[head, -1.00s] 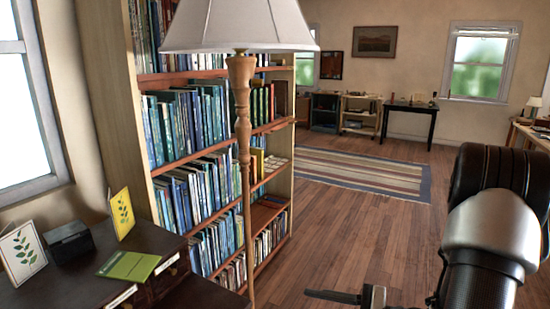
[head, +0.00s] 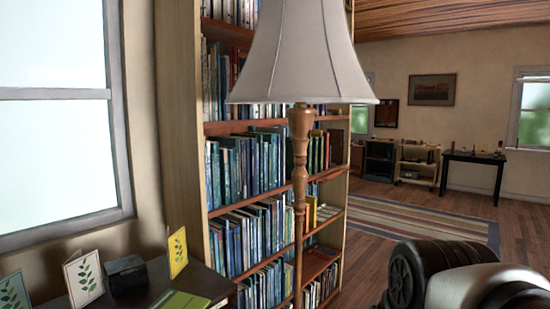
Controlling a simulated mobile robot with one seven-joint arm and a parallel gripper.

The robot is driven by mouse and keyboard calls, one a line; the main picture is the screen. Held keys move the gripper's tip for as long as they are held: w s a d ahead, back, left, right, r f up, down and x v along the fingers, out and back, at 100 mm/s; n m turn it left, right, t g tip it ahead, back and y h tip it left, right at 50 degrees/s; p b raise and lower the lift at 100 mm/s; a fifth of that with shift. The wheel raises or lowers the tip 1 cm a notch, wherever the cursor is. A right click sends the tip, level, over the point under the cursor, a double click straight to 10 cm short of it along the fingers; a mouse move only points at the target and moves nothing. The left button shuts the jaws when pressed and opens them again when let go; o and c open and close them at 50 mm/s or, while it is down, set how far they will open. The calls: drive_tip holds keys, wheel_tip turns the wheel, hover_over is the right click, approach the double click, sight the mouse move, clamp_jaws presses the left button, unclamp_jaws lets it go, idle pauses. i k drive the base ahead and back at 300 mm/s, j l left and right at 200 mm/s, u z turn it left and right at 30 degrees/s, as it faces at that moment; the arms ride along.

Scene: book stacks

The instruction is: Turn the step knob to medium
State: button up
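No step knob can be made out in the head view. A floor lamp with a pale shade (head: 302,55) and a turned wooden pole (head: 300,190) stands in front of the bookshelf; no knob shows on its visible part, and its lower pole is cut off by the frame. My arm (head: 455,280) shows at the bottom right, but my gripper is out of the frame.
A tall bookshelf (head: 180,130) full of books stands behind the lamp. A dark desk (head: 205,284) with cards and a black box (head: 127,274) is at the lower left. Open wooden floor (head: 365,262) and a striped rug (head: 420,220) lie to the right.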

sight(315, 133)
drive_tip(key=i+l+u, duration=0.1)
drive_tip(key=l, duration=0.2)
drive_tip(key=l+u, duration=0.1)
drive_tip(key=l, duration=0.2)
drive_tip(key=i+l+u, duration=0.3)
drive_tip(key=i+l, duration=0.35)
